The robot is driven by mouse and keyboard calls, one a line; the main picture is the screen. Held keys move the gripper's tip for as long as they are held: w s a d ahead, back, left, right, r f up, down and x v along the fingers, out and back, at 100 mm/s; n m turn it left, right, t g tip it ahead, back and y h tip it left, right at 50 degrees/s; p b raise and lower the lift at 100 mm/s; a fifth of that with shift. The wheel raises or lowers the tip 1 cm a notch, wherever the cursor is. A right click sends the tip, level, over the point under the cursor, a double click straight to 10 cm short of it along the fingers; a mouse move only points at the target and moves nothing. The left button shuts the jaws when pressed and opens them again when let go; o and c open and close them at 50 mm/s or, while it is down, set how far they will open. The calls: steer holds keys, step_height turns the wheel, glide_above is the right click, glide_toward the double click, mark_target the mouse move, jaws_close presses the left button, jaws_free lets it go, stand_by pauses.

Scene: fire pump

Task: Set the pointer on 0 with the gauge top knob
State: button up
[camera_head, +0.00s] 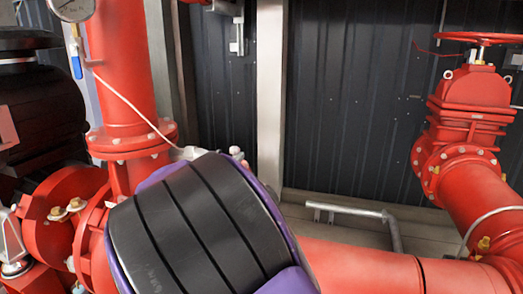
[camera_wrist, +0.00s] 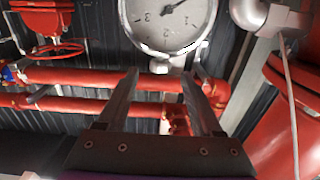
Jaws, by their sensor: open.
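In the wrist view the round white gauge (camera_wrist: 165,25) fills the top middle, its numerals upside down and its upper part cut off. Its dark pointer slants toward the upper right; the mark it meets is not readable. A small pale piece (camera_wrist: 158,68) below the rim may be the top knob. My gripper (camera_wrist: 161,74) is open, its two dark fingers spread on either side of that piece, with nothing held. In the head view only the gauge's lower edge (camera_head: 72,8) shows at the top left, and my gripper is not visible.
A blue-handled valve (camera_head: 75,60) hangs below the gauge by a red vertical pipe (camera_head: 120,55). A red valve with handwheel (camera_head: 475,100) stands at right. Red horizontal pipes (camera_wrist: 100,78) lie behind my fingers. A thick red pipe (camera_wrist: 275,120) is close at right in the wrist view.

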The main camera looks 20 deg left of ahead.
steer(key=w, duration=0.5)
steer(key=shift+w+d, duration=0.1)
steer(key=shift+w, duration=0.05)
jaws_close()
